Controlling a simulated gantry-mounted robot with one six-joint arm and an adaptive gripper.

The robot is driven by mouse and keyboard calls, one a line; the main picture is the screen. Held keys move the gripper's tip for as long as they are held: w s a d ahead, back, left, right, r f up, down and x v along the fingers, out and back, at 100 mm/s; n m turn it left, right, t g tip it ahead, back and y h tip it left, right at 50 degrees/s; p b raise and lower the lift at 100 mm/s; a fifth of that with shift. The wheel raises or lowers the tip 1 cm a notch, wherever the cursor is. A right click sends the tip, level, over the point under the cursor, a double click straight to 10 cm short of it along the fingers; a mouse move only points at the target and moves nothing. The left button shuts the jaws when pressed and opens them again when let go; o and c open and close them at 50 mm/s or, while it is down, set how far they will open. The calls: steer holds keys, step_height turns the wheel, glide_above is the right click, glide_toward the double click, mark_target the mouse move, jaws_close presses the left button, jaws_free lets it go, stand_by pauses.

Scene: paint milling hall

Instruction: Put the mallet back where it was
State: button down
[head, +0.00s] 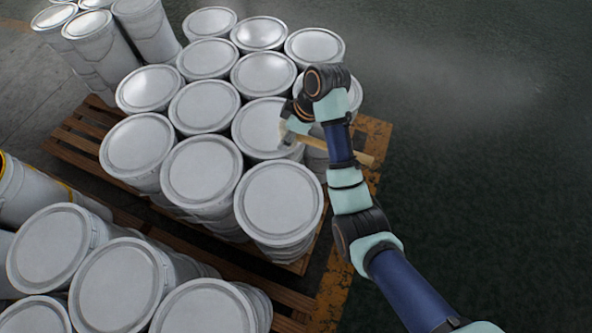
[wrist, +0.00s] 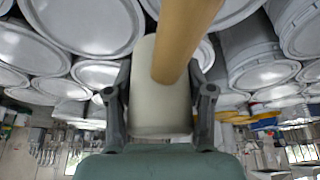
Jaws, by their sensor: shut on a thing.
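The mallet has a pale cream head (wrist: 158,95) and a wooden handle (head: 345,150). In the head view it is beside the lids of white buckets, with the handle pointing right and slightly down; my arm hides part of it. In the wrist view the head is between the two fingers of my gripper (wrist: 161,100), and the handle (wrist: 185,35) runs up out of the picture. My gripper is shut on the mallet head. In the head view the gripper is mostly hidden by the arm and mallet. Where the mallet was before does not show.
Several white lidded buckets (head: 283,202) stand close together on a wooden pallet (head: 75,140). More buckets stand at the front left (head: 118,285) and back left (head: 100,35). The dark green floor (head: 480,160) to the right is clear. A worn yellow line (head: 335,285) runs beside the pallet.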

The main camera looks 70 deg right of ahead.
mark_target(284, 173)
step_height(284, 173, down, 20)
steer(key=b, duration=0.2)
steer(key=shift+w+b, duration=0.1)
steer(key=shift+b, duration=0.25)
steer(key=shift+c, duration=2.1)
jaws_free()
steer(key=shift+f, duration=0.15)
steer(key=shift+r, duration=0.3)
steer(key=p+v, duration=0.2)
steer(key=v, duration=0.9)
steer(key=shift+s+r, duration=0.2)
steer(key=shift+r, duration=0.15)
